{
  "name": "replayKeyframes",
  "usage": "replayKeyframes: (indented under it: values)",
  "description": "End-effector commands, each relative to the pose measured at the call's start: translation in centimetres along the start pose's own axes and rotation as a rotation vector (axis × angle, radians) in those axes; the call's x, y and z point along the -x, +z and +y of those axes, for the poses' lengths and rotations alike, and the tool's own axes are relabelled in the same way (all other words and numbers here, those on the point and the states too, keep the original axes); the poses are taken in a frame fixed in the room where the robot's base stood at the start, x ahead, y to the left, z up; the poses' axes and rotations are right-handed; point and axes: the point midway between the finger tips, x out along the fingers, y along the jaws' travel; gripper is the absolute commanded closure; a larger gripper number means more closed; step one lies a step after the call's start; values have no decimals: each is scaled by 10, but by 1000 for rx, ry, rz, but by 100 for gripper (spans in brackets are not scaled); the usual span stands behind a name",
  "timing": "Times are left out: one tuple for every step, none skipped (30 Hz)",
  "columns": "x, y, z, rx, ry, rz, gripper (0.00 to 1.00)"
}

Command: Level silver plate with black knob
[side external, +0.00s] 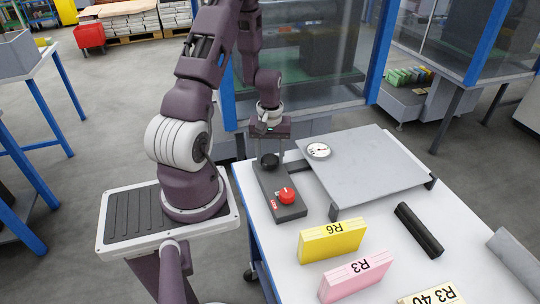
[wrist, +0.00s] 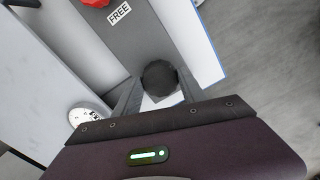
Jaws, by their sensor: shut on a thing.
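The silver plate (side external: 370,170) rests on dark supports on the table, its surface raised above the tabletop. I cannot tell its exact tilt. A round white level gauge (side external: 318,150) sits at its left back corner; its marks are too small to read. It also shows in the wrist view (wrist: 82,115). A dark grey control box (side external: 265,185) stands left of the plate. The black knob (side external: 269,162) is at its far end, and a red knob (side external: 286,195) is nearer the front. My gripper (side external: 270,152) points down, its fingers on either side of the black knob (wrist: 160,78), shut on it.
Yellow R6 (side external: 332,242) and pink R3 (side external: 356,276) blocks stand at the table's front. A black bar (side external: 418,230) lies to their right. A glass-panelled blue frame (side external: 383,50) stands behind the table.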

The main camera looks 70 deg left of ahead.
Motion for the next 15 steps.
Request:
replayKeyframes:
  values:
    - [1,-1,0,-17,1,2,92]
    - [1,-1,0,-29,1,2,92]
    - [1,-1,0,-44,1,2,92]
    - [1,-1,0,-54,1,2,92]
    - [1,-1,0,-62,1,2,92]
    - [1,-1,0,-72,1,2,92]
    - [1,-1,0,-78,1,2,92]
    - [1,-1,0,-83,1,2,92]
    - [1,-1,0,-89,1,2,92]
    - [1,-1,0,-93,1,2,92]
    - [1,-1,0,-96,1,2,92]
    - [1,-1,0,-99,1,3,92]
    - [1,-1,0,-101,1,3,92]
    - [1,-1,0,-102,1,3,92]
    - [1,-1,0,-103,1,3,92]
